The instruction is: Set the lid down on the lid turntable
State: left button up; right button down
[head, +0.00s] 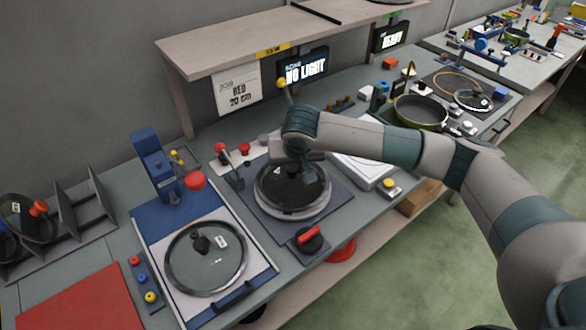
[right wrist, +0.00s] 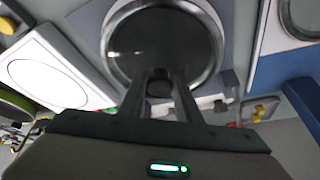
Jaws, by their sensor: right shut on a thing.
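The lid (head: 312,189) is a dark glass disc with a silver rim, and it lies level over the lid turntable (head: 290,216). The turntable is a pale round plate on a dark square base. My right gripper (head: 293,168) points down and is shut on the lid's black knob. In the right wrist view the fingers (right wrist: 160,88) close on the knob, with the lid (right wrist: 140,50) beyond them. The knob is mostly hidden in the head view. I cannot tell whether the lid touches the turntable. My left gripper is not in view.
Another glass lid (head: 220,270) lies on the blue-edged station at left, beside a blue post (head: 150,160). A red-handled knob (head: 309,238) stands at the turntable's front. A white plate unit (head: 362,166) and a green pan (head: 421,115) are to the right. A shelf (head: 230,52) overhangs behind.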

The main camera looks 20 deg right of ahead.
jog(key=shift+r+b, duration=0.1)
jog(key=shift+b, duration=0.35)
dwell(0.8)
jog(key=shift+f+b, duration=0.2)
jog(key=shift+b, duration=0.45)
dwell(0.8)
dwell(0.4)
jog(key=shift+f+b, duration=0.15)
jog(key=shift+b, duration=0.25)
jog(key=shift+s+d+f+b, duration=0.1)
jog(key=shift+d+f+b, duration=0.3)
jog(key=shift+b, duration=0.15)
dwell(0.5)
